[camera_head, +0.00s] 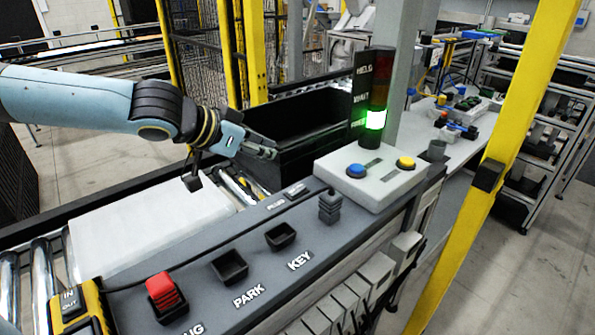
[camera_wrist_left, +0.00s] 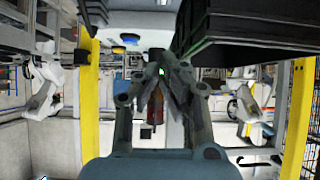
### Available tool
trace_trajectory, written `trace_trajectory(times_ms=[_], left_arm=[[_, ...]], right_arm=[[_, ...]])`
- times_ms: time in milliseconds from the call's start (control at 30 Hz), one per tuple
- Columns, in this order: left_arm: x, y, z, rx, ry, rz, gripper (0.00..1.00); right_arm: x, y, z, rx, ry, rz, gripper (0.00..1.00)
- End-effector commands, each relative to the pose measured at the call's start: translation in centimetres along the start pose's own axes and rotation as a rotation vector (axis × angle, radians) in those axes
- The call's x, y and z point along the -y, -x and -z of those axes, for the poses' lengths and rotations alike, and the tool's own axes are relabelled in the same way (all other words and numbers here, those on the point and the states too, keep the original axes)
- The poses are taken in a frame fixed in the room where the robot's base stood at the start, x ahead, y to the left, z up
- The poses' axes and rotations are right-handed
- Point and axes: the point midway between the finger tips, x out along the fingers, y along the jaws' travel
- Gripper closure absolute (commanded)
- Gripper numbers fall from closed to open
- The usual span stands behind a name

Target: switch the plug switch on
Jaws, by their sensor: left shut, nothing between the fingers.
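The grey console (camera_head: 214,302) runs across the front, lettered PARK, KEY and a partly cut-off word ending in UG. A red block (camera_head: 163,290) sits in the holder by that cut-off word. A dark ribbed connector (camera_head: 330,207) stands upright on the console, near two small labels (camera_head: 285,195) too blurred to read surely. No lever that is clearly the plug switch can be made out. My left gripper (camera_head: 272,151) is shut and empty, held above the rollers beside the black bin. Its fingers close together in the left wrist view (camera_wrist_left: 166,70).
The black bin (camera_head: 310,112) stands close beyond my left gripper. A pale box (camera_head: 375,180) carries blue (camera_head: 356,171) and yellow (camera_head: 405,163) buttons. Behind it stands a signal tower (camera_head: 376,118) lit green. A yellow post (camera_head: 475,215) rises at right. Two holders (camera_head: 230,267) (camera_head: 281,236) look empty.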

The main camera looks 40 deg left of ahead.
Motion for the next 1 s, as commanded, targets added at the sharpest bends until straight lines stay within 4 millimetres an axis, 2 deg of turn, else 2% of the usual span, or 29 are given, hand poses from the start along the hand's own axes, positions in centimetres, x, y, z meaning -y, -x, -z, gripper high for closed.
trace_trajectory(times_ms=[100, 233, 433, 567, 833, 1000], left_arm=[[0.0, 0.0, 0.0, -0.001, -0.001, 0.000, 1.00], [0.0, -0.6, 0.0, -0.004, 0.000, 0.002, 1.00], [0.0, -3.0, -0.4, -0.006, 0.001, 0.001, 1.00], [-0.1, -5.7, -0.3, -0.010, 0.009, -0.002, 1.00], [-0.2, -10.4, 0.1, -0.005, 0.008, -0.002, 1.00], [0.0, -11.9, -1.8, 0.001, 0.003, 0.000, 1.00]], right_arm=[[-1.4, 0.0, -1.7, 0.025, 0.008, -0.015, 0.44], [-1.9, -0.7, -1.6, 0.022, 0.010, -0.022, 0.44], [0.2, -3.8, 0.8, -0.018, 0.000, 0.000, 0.44], [1.3, -5.9, 0.9, -0.024, -0.005, 0.010, 0.44], [0.4, -6.5, -0.3, -0.005, 0.001, -0.001, 0.44], [0.0, -6.1, -0.8, 0.002, 0.002, -0.005, 0.44]])
